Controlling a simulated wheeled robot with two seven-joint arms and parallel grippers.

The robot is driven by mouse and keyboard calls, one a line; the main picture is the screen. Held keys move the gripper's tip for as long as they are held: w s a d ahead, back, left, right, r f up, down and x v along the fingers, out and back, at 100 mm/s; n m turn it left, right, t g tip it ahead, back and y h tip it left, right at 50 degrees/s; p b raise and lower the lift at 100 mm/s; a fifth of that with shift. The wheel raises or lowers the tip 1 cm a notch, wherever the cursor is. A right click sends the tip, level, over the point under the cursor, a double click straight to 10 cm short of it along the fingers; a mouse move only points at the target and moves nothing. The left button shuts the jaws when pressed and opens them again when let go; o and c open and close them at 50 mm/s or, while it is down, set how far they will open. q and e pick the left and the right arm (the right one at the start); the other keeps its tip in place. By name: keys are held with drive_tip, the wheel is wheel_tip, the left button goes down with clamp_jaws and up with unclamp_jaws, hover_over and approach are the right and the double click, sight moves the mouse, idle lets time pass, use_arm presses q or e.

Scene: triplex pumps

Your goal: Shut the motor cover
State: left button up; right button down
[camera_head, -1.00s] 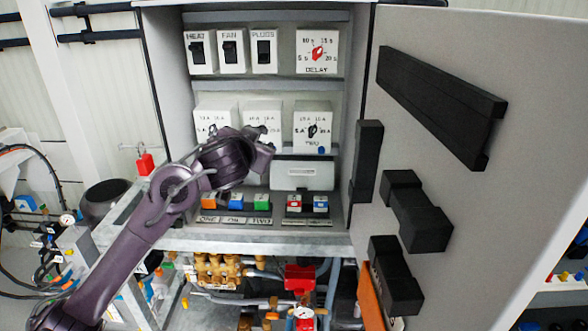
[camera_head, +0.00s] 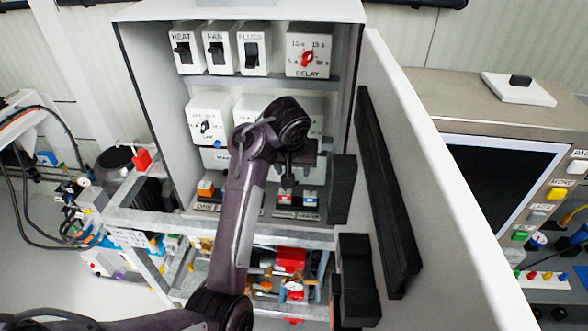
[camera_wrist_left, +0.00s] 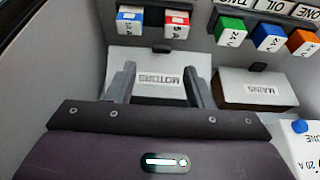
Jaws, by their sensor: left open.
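The white motor cover, labelled MOTORS, shows in the left wrist view (camera_wrist_left: 158,82), upside down. In the head view my arm mostly hides it. My left gripper (camera_head: 298,163) is inside the cabinet, low on the right side. In the left wrist view its two open fingers (camera_wrist_left: 160,74) reach toward the MOTORS cover, one at each side of the label, with nothing held. I cannot tell whether they touch it or how far the cover stands open. My right gripper is not in view.
The grey cabinet door (camera_head: 425,170) stands open on the right, with black blocks inside, close to my arm. A MAINS box (camera_wrist_left: 255,92) sits beside the motor cover. Pipes and a red valve (camera_head: 290,260) lie below.

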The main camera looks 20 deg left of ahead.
sight(294, 170)
use_arm(q)
drive_tip(key=x, duration=0.4)
drive_tip(key=shift+s+a+f+p, duration=0.1)
drive_tip(key=shift+s+a+p, duration=0.1)
drive_tip(key=shift+a+p, duration=0.15)
drive_tip(key=shift+w+d+f, duration=0.1)
drive_tip(key=shift+w+f, duration=0.25)
drive_tip(key=shift+f, duration=0.2)
drive_tip(key=shift+w+f, duration=0.35)
drive_tip(key=shift+f, duration=0.2)
drive_tip(key=c, duration=0.7)
clamp_jaws()
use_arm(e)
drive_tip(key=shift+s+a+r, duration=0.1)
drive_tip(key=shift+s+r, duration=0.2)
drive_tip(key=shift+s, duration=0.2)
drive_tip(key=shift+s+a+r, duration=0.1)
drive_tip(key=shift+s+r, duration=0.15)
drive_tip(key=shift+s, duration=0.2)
